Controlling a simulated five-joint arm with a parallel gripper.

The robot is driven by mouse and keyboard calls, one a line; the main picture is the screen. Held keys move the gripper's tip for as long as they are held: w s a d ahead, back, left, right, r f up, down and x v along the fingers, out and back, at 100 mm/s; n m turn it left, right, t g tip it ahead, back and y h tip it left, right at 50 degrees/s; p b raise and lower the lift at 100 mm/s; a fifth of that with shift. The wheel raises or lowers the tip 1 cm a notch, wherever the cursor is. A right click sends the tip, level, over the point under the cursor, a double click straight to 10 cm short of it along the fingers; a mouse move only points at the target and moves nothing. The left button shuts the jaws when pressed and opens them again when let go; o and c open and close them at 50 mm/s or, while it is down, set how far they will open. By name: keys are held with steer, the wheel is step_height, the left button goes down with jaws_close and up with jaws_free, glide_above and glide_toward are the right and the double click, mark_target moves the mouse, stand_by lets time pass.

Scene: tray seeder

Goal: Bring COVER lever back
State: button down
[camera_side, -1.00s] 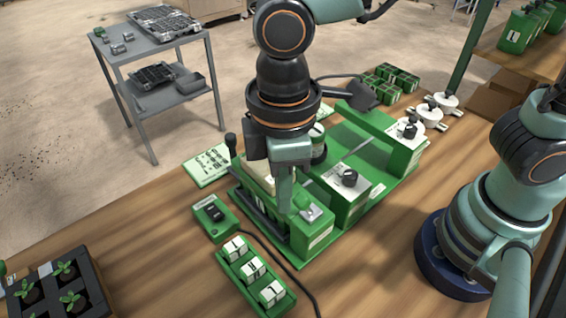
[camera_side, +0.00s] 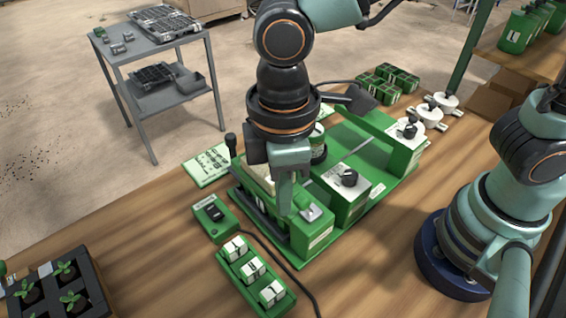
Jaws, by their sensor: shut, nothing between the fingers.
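The green seeder machine (camera_side: 378,160) stands on the wooden bench, with my arm across its left part. An upright lever with a black knob (camera_side: 230,141) rises at the machine's back left edge. Its lettering is too small to read, so I cannot tell if it is the COVER lever. My gripper (camera_side: 287,206) points down over the front left part of the machine, right of that lever and apart from it.
A small control box with a black switch (camera_side: 214,212) and a rack of white labelled blocks (camera_side: 253,268) sit in front. A seedling tray (camera_side: 60,285) is front left. Bare bench lies between them.

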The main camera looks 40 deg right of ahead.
mark_target(301, 197)
steer(key=shift+f, duration=1.4)
steer(key=shift+d, duration=0.2)
steer(key=shift+d, duration=2.35)
steer(key=shift+a+r, duration=0.2)
steer(key=shift+r, duration=0.8)
steer(key=shift+a+r, duration=0.25)
steer(key=shift+r, duration=0.8)
steer(key=shift+a+r, duration=0.2)
steer(key=shift+r, duration=0.8)
